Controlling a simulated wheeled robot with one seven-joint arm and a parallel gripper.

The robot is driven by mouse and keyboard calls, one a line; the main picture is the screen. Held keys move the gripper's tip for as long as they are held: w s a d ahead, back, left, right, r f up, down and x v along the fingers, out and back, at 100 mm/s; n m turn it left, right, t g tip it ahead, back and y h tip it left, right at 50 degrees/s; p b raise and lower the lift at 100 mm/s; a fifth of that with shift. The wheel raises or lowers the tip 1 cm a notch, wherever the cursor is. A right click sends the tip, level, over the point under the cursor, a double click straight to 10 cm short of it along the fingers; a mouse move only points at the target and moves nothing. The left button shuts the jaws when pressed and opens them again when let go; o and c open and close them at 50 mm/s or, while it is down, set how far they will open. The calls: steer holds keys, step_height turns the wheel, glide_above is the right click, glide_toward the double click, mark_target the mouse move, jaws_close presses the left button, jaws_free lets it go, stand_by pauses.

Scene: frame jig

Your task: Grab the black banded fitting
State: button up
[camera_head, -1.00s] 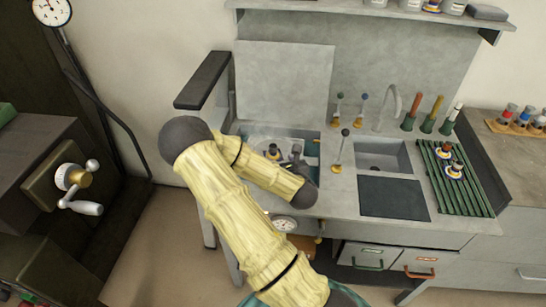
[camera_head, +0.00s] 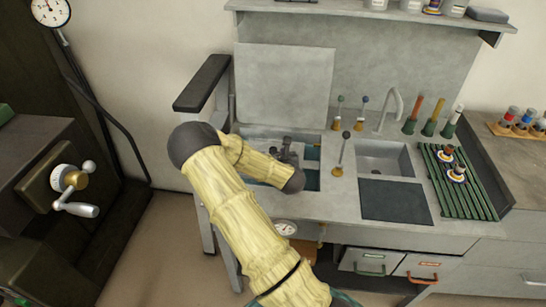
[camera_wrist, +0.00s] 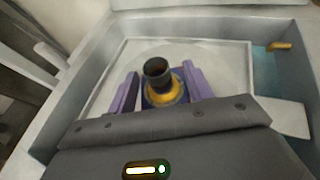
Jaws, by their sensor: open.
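The black banded fitting (camera_wrist: 157,73) stands upright in the wrist view, with a dark hollow top and a yellow band around its lower part. It is in the sunken basin (camera_wrist: 98,90) at the left of the bench. My gripper (camera_wrist: 160,78) is open, with one purple-grey finger on each side of the fitting. The fitting is between the fingers, and I cannot tell whether either touches it. In the head view my gripper (camera_head: 289,151) is over the basin and hides the fitting.
Upright levers (camera_head: 341,155) stand just right of the basin. A sink (camera_head: 385,157) and a dark panel (camera_head: 395,200) lie further right. A raised grey panel (camera_head: 283,82) stands behind.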

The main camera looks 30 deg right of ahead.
mark_target(272, 151)
steer(key=x, duration=0.3)
steer(key=shift+w+f, duration=0.1)
stand_by(0.3)
jaws_close()
steer(key=shift+r, duration=0.2)
step_height(272, 151, up, 10)
stand_by(0.3)
steer(key=shift+f, duration=0.15)
